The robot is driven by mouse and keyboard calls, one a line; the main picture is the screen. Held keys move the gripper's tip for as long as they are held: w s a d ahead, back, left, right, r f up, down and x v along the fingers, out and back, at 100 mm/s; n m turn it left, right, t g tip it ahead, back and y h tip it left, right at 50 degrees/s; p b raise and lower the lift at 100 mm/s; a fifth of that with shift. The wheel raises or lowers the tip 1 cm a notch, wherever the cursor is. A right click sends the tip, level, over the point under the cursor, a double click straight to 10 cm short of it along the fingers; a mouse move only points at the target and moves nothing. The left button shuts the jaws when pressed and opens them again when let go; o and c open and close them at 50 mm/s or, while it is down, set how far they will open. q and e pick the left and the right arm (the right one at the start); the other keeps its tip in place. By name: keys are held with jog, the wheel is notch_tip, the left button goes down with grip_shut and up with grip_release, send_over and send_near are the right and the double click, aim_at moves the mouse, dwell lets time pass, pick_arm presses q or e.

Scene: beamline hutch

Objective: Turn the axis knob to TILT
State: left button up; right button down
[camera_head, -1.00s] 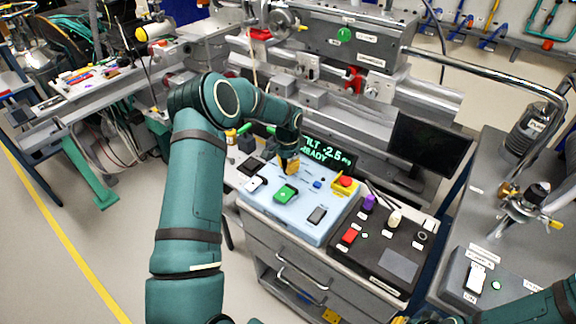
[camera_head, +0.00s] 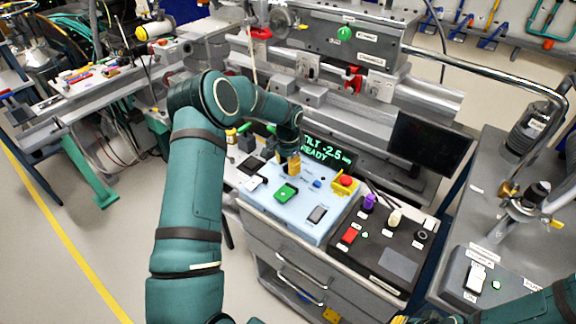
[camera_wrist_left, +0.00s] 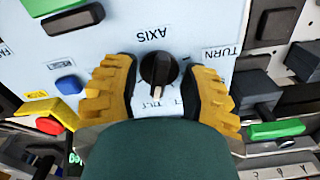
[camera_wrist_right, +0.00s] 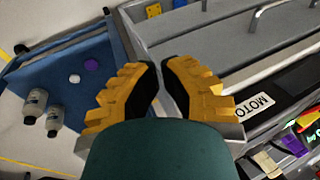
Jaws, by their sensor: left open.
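The axis knob (camera_wrist_left: 158,72) is black with a pale pointer mark, on the light blue panel (camera_head: 333,207). In the left wrist view its mark points down the picture at the TILT label (camera_wrist_left: 153,104). My left gripper (camera_wrist_left: 162,68) is open, with one yellow finger on each side of the knob and a gap on both sides. In the head view the left gripper (camera_head: 293,163) is over the panel's back part and hides the knob. The display (camera_head: 327,150) reads TLT -2.5 READY. My right gripper (camera_wrist_right: 161,66) is slightly open and empty, away from the panel.
On the panel are a green button (camera_head: 286,192), a blue button (camera_head: 317,183) and a red button on a yellow base (camera_head: 345,181). A black control board (camera_head: 385,250) is beside it. A dark monitor (camera_head: 428,145) stands behind on the right.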

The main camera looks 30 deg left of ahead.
pick_arm(q)
notch_tip(320, 180, up, 12)
jog(key=shift+f, duration=0.2)
dwell(0.4)
